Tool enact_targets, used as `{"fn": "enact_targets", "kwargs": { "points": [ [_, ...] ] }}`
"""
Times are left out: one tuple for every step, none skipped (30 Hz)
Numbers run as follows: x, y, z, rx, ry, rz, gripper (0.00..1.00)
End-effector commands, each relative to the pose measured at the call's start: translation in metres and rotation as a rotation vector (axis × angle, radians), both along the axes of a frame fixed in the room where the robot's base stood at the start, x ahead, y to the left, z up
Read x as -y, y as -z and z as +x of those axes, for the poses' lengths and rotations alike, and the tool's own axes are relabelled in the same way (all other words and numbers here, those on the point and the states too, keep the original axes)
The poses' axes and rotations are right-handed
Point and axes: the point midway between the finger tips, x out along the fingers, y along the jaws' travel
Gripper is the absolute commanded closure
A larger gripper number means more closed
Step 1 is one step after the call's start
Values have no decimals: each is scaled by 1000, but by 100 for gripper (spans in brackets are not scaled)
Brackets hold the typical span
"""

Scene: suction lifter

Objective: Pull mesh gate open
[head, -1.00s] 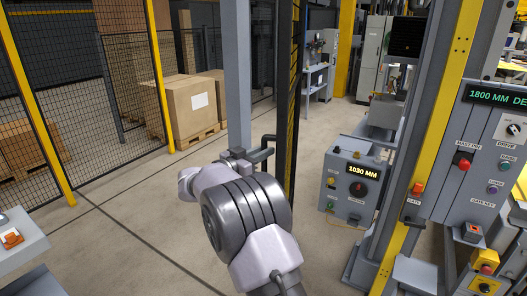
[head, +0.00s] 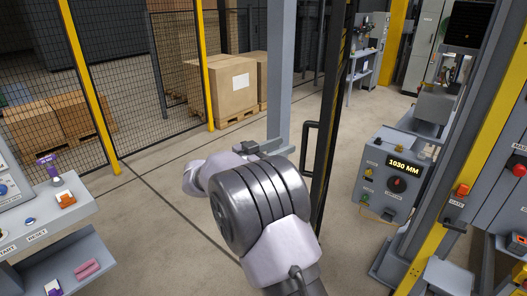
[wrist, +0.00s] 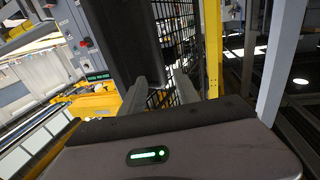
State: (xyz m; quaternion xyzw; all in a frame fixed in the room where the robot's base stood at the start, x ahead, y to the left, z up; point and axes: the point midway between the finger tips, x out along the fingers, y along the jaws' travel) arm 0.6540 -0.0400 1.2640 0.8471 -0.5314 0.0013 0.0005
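The mesh gate (head: 334,115) shows edge-on in the head view as a dark, narrow upright frame with hazard striping. Its black D-shaped handle (head: 307,148) sticks out on the left side. My gripper (head: 282,147) is partly hidden behind my own arm, just left of the handle; I cannot tell whether they touch. In the wrist view my gripper (wrist: 160,88) shows two grey fingers standing apart, with nothing clearly held between them. Black mesh (wrist: 172,35) shows beyond the fingers. The handle is not clear there.
A grey post (head: 281,75) stands behind my gripper. A control box (head: 388,185) reading 1030 MM is right of the gate. A console (head: 40,225) is at lower left. Fencing and boxes on pallets (head: 225,85) are behind. The floor between is clear.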

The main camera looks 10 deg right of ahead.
Motion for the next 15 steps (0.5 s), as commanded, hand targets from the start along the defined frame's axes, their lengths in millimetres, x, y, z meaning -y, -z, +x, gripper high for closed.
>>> {"fn": "enact_targets", "kwargs": {
  "points": [
    [-15, -2, -6, -2, -4, -1, 62],
    [-23, -1, -10, -1, -4, 0, 62],
    [-34, -1, -15, -1, -4, 0, 62],
    [-40, -1, -18, 0, -3, -1, 62],
    [-46, -1, -22, 0, -3, 0, 62],
    [-53, -1, -25, 0, -2, -1, 62],
    [-57, -1, -27, 0, -2, 0, 62],
    [-61, -1, -29, 1, -1, 0, 62],
    [-65, -1, -31, 0, -1, -1, 62],
    [-67, -1, -32, 0, 0, -1, 62],
    [-68, 0, -33, 0, 0, 0, 62],
    [-70, 0, -34, 0, 1, 0, 62],
    [-70, 0, -34, 0, 1, 0, 62],
    [-70, 0, -34, 0, 1, 0, 62],
    [-70, 0, -34, 0, 1, 0, 62]
  ]
}}
